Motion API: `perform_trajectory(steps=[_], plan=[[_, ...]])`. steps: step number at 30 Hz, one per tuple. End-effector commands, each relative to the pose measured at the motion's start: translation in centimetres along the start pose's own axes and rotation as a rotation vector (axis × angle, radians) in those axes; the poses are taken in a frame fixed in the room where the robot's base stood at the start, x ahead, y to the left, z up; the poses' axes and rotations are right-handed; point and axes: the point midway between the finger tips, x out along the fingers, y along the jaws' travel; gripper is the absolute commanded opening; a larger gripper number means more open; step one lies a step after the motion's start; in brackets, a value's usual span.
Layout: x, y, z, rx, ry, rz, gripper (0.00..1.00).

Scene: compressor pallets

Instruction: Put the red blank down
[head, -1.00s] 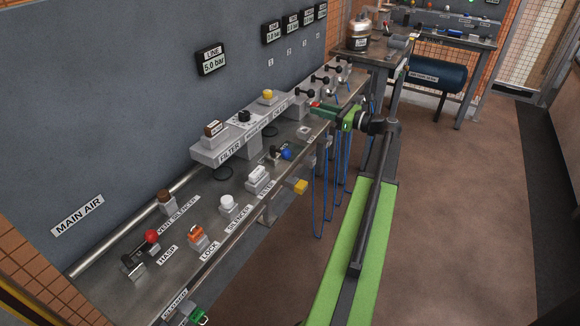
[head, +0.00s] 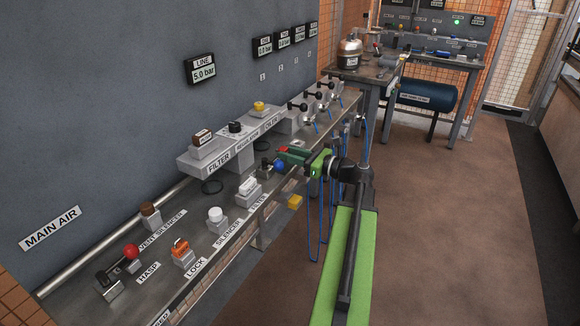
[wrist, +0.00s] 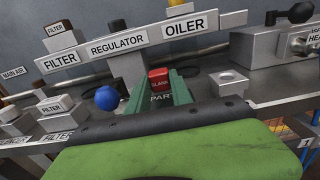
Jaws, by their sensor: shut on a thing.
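The red blank (wrist: 159,78), with a lettered top, sits between the two green fingers of my gripper (wrist: 164,90) in the wrist view. My gripper is shut on it. In the head view, my gripper (head: 284,153) is over the bench, beside a blue ball handle (head: 279,166), and only a sliver of red shows at its tips. Whether the blank touches anything below cannot be told. A "PART" label (wrist: 162,98) shows between the fingers, just below the blank in the wrist view.
The blue ball (wrist: 107,97) is close to the left of my fingers. A grey block with a round hole (wrist: 230,81) stands to their right. The filter, regulator and oiler row (wrist: 130,46) is behind. The bench (head: 205,262) carries several fittings; open floor (head: 440,220) lies right.

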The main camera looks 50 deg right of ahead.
Motion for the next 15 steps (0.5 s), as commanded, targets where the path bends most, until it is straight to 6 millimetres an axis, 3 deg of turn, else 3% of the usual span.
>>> perform_trajectory(steps=[1, 5, 15], plan=[[0.0, 0.0, -1.6, 0.000, 0.000, 0.000, 0.00], [0.0, 0.0, -3.8, 0.000, 0.000, 0.000, 0.00], [-0.1, -0.1, -3.7, 0.000, 0.000, -0.001, 0.00]])
